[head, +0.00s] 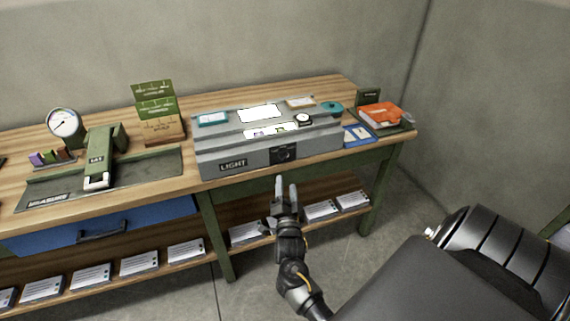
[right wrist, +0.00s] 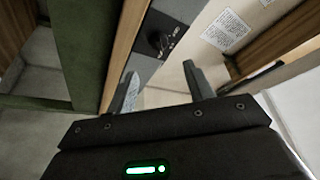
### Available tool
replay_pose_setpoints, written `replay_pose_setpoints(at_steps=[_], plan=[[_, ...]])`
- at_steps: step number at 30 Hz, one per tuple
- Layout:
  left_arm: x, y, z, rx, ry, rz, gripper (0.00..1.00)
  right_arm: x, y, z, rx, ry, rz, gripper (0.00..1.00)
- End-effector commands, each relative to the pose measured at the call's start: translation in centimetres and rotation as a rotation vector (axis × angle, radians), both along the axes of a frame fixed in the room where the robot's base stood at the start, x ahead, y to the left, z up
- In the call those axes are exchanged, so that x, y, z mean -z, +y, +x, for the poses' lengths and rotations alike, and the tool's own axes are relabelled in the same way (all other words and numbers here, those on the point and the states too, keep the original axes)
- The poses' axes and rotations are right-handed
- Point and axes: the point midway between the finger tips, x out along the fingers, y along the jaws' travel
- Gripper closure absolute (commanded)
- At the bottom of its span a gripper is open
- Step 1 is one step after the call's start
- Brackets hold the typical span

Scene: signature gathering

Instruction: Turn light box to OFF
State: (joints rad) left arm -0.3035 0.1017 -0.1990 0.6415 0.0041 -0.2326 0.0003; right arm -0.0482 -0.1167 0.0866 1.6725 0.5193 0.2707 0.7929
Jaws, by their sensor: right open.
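The light box (head: 235,160) is a grey box labelled LIGHT on the wooden workbench. Its top panels (head: 259,113) glow white. A black knob plate (head: 283,154) is on its front face, right of the label; the knob (right wrist: 160,41) also shows in the right wrist view, ahead of the fingers. The knob's setting is too small to read. My right gripper (head: 286,188) is open and empty, in front of the bench just below the knob plate. Its two fingers (right wrist: 160,85) point toward the box front and are apart from the knob. My left gripper is not in view.
The bench top (head: 330,85) also holds a green lever tool (head: 100,155), a dial gauge (head: 64,122), green card stands (head: 155,97) and an orange item (head: 380,114) at the right. A lower shelf (head: 270,215) carries several paper stacks. Open floor lies in front.

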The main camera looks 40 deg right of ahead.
Motion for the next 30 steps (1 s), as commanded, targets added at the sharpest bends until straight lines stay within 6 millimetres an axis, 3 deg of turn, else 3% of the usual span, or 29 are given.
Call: replay_pose_setpoints(at_steps=[15, 30], plan=[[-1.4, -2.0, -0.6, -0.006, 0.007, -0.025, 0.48, -2.2, -5.0, 6.8, -0.001, 0.003, -0.003, 0.47], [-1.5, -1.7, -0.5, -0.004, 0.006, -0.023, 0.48, -2.4, -5.9, 7.9, -0.002, 0.004, -0.002, 0.49]])
